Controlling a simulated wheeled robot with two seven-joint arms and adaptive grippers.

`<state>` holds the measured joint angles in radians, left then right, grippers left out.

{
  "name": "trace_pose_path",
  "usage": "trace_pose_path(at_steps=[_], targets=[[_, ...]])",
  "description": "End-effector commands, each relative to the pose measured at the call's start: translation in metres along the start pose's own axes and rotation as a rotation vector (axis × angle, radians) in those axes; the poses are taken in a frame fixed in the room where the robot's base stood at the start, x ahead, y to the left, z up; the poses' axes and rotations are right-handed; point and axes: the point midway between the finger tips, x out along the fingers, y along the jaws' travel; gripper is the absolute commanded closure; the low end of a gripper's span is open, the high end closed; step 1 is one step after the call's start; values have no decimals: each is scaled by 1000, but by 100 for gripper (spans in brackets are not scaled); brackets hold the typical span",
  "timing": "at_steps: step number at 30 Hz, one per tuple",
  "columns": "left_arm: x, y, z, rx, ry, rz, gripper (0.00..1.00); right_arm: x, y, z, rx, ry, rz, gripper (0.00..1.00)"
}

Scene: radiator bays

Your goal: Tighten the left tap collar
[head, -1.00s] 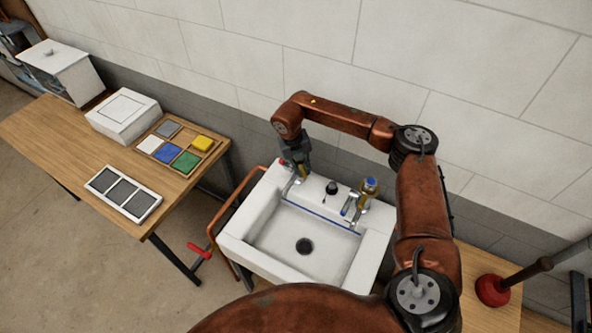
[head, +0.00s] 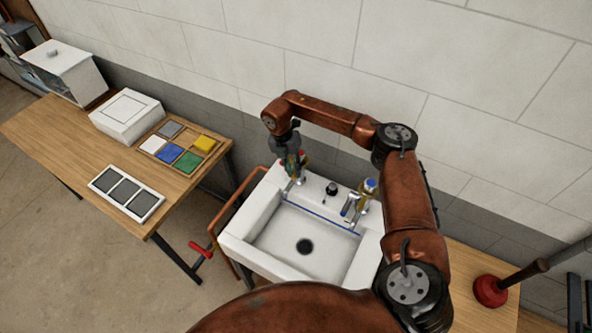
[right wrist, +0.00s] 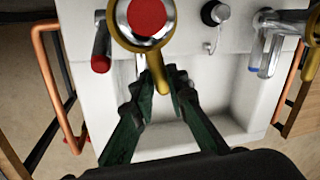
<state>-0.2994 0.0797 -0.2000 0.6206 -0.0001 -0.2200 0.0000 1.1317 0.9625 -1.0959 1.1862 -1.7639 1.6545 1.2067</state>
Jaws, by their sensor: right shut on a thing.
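The left tap (head: 292,186) stands at the back left of the white sink. In the right wrist view its red cap (right wrist: 147,16) sits inside a brass collar (right wrist: 121,30) with a lug pointing down the picture. My right gripper (head: 291,165) is at this tap. In the right wrist view its two green fingers (right wrist: 159,82) are shut on the collar's lug, one on each side. The fingers hide part of the spout. The right tap (head: 367,188), blue-capped with its own brass collar, stands apart. My left gripper is not in view.
The white sink (head: 262,262) has a black plug (head: 331,188) on its back ledge. A copper pipe (head: 229,203) with a red handle (head: 201,250) is left of it. A wooden table (head: 50,130) with trays stands farther left. A plunger (head: 490,291) is at right.

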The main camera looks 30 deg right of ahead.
Motion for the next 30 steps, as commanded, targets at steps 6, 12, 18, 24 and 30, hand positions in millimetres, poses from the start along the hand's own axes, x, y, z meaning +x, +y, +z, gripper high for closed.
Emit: trace_pose_path(at_steps=[6, 12, 18, 24, 30], targets=[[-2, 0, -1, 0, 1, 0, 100, -4, 7, 2, 102, 17, 3, 100], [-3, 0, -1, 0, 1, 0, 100, -5, 13, 3, 178, 33, 3, 100], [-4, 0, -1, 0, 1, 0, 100, -5, 16, 5, 231, 42, 3, 100], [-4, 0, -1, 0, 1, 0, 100, -6, 18, 5, 258, 47, 3, 100], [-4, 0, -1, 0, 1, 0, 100, -6, 19, 6, 269, 49, 4, 100]])
